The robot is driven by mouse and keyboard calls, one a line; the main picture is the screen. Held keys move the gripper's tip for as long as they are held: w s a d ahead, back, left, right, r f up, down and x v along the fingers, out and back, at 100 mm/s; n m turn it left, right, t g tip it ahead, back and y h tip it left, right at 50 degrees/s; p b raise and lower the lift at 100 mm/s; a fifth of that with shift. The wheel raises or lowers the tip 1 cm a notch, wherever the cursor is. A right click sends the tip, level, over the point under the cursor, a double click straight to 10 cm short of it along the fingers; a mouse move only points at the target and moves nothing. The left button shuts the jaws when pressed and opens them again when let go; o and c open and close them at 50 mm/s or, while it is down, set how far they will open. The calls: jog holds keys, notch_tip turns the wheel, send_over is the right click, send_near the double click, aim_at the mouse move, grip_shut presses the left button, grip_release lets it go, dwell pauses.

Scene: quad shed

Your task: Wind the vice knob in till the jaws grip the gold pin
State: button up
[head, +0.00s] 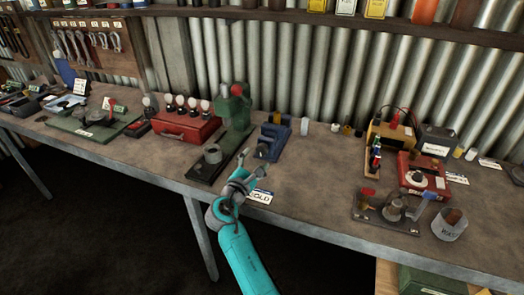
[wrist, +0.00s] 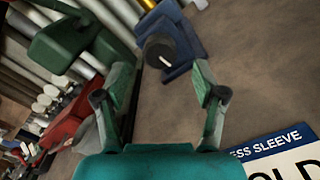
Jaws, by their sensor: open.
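The small blue vice (head: 273,136) stands on the bench right of the green press. In the wrist view the vice (wrist: 185,28) is ahead of my fingers, with a dark round knob (wrist: 160,52) facing me. My gripper (head: 253,162) is over the bench just in front of the vice. In the wrist view my gripper (wrist: 163,78) has its fingers spread, open and empty, with the knob between and beyond the tips. They look apart from the knob.
The green press (head: 236,110) stands close on the left, with a red toolbox (head: 186,130) beyond. A white card reading GOLD (head: 260,197) lies by my gripper; its top line ends in "SLEEVE" in the wrist view. A dark fixture (head: 388,214) is at right. Bench between is mostly clear.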

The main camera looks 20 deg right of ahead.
aim_at(261, 152)
jog(key=x, duration=0.5)
jog(key=shift+w+d, duration=0.25)
jog(key=shift+w, duration=0.1)
jog(key=c, duration=1.1)
